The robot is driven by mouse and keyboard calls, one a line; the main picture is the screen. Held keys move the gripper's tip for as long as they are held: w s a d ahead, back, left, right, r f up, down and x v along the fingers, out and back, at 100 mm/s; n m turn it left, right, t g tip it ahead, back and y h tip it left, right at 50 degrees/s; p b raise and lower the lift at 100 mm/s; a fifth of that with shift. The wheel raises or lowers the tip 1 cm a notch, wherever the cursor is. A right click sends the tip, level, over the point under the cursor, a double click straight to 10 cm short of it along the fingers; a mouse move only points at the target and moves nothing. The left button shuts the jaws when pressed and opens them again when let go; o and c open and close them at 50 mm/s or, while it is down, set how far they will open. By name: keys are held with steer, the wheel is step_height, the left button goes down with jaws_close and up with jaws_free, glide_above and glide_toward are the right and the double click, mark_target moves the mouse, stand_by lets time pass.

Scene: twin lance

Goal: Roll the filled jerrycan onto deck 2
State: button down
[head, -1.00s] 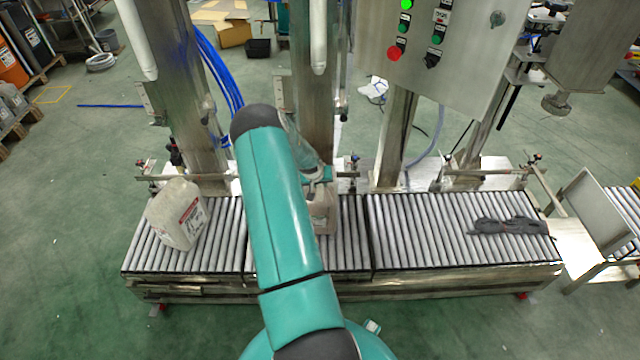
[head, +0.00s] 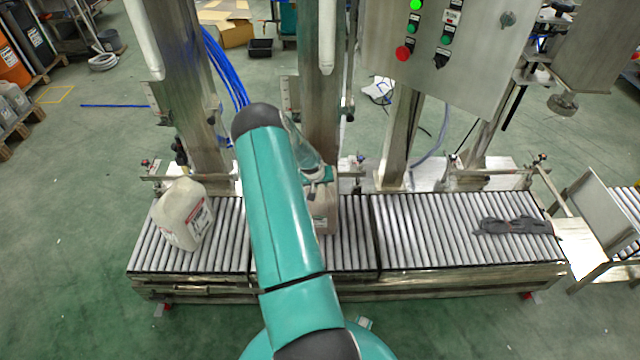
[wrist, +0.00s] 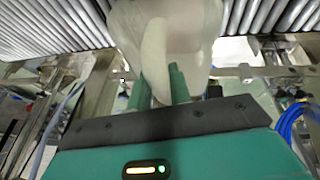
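One whitish jerrycan (head: 324,213) stands on the middle roller section (head: 352,245), mostly hidden behind my arm in the head view. In the wrist view its body (wrist: 198,40) and curved handle (wrist: 155,50) show close up. My gripper (wrist: 159,85) has its two green fingers on either side of the handle's lower end. The handle nearly fills the gap, but whether the fingers press on it I cannot tell. A second jerrycan (head: 184,214), with a red and white label, stands on the left roller section (head: 228,235), apart from my gripper.
The right roller section (head: 415,245) holds a dark glove-like item (head: 515,226). Steel columns (head: 319,100) and a control box (head: 440,50) stand behind the rollers. A side table (head: 590,250) is at the right end. The floor in front is clear.

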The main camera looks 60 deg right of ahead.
steer(key=c, duration=1.2)
jaws_free()
steer(key=shift+s+a+f, duration=0.1)
steer(key=shift+a+f, duration=0.15)
steer(key=shift+f, duration=0.05)
steer(key=shift+a+r, duration=0.1)
steer(key=shift+r, duration=0.45)
steer(key=v, duration=1.3)
steer(key=shift+r, duration=0.15)
